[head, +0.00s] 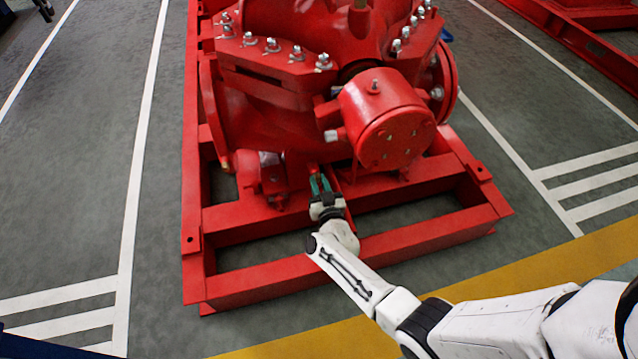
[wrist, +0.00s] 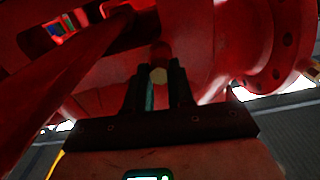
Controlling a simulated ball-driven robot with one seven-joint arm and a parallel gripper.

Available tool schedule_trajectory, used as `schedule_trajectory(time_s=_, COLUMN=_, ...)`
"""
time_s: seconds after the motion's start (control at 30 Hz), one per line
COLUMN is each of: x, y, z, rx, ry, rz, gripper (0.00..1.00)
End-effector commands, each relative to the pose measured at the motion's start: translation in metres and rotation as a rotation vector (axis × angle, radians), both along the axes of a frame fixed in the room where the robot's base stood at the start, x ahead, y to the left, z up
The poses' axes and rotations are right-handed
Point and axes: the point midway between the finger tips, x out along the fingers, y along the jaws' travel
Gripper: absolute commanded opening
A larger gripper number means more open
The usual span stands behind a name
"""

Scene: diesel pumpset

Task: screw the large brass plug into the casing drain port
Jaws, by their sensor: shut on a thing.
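The red casing (head: 270,120) is right in front of the fingertips, and a red surface lies just beyond the plug. In the head view my gripper (head: 320,184) reaches in low under the casing, over the red base frame; the plug is too small to make out there. The drain port cannot be made out, and I cannot tell whether the plug touches it.
The red base frame (head: 290,281) has a front crossbar beneath my arm. A red cylindrical housing (head: 392,125) stands right of my gripper, and a smaller flanged red part (head: 262,172) is close on its left. The grey floor (head: 75,170) on the left is open.

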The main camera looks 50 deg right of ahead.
Motion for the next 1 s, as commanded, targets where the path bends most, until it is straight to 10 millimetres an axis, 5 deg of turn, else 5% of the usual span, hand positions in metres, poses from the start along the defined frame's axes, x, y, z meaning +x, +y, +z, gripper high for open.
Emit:
schedule_trajectory(time_s=0.5, x=0.002, y=-0.0011, z=0.0007, rx=0.338, ry=-0.232, rz=0.001, gripper=0.0)
schedule_trajectory(time_s=0.77, x=0.0023, y=-0.0015, z=0.0022, rx=0.361, ry=-0.248, rz=0.001, gripper=0.0)
schedule_trajectory(time_s=0.8, x=0.0023, y=-0.0015, z=0.0022, rx=0.36, ry=-0.247, rz=0.001, gripper=0.25)
schedule_trajectory(time_s=1.0, x=0.0025, y=-0.0013, z=0.0026, rx=0.358, ry=-0.247, rz=0.001, gripper=0.44)
